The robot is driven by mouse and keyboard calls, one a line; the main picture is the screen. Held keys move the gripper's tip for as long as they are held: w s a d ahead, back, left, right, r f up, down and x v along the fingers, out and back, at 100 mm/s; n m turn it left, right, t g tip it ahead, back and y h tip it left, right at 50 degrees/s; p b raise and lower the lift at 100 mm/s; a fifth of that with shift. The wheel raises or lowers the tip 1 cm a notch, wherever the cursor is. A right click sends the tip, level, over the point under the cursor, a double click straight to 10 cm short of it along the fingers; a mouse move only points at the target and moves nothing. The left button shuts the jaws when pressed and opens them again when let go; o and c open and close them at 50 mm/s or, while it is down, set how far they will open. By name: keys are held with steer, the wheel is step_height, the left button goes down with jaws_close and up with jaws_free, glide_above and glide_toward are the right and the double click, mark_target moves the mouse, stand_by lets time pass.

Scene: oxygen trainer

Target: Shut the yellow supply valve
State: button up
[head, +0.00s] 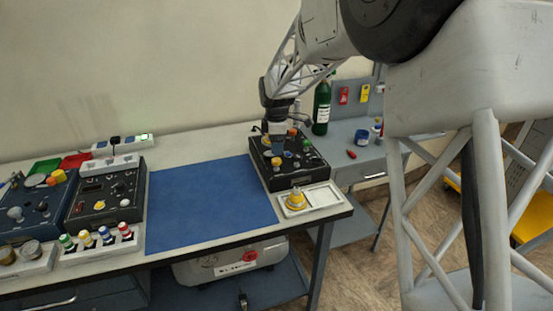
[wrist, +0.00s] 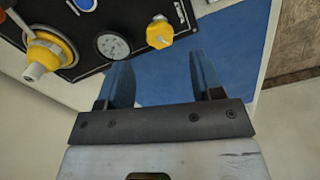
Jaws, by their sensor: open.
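A yellow faceted knob (wrist: 160,32), which looks like the yellow supply valve, sits at the edge of the black panel (wrist: 92,68) in the wrist view. In the head view a yellow part (head: 266,139) shows beside my gripper at the panel's back left; the arm partly covers this area. My gripper (head: 277,152) is over the left part of the panel, pointing down. In the wrist view its two blue fingers (wrist: 163,82) are apart with nothing between them. The knob is beyond the fingertips, apart from them.
A round gauge (wrist: 112,46) and a larger yellow fitting (wrist: 48,50) stand near the knob. The blue mat (head: 208,205) is clear. A tray (head: 322,196) with a yellow-based part (head: 296,200) lies in front of the panel. A green bottle (head: 321,108) stands behind right.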

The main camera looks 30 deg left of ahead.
mark_target(276, 160)
steer(key=shift+f, duration=3.05)
steer(key=c, duration=0.9)
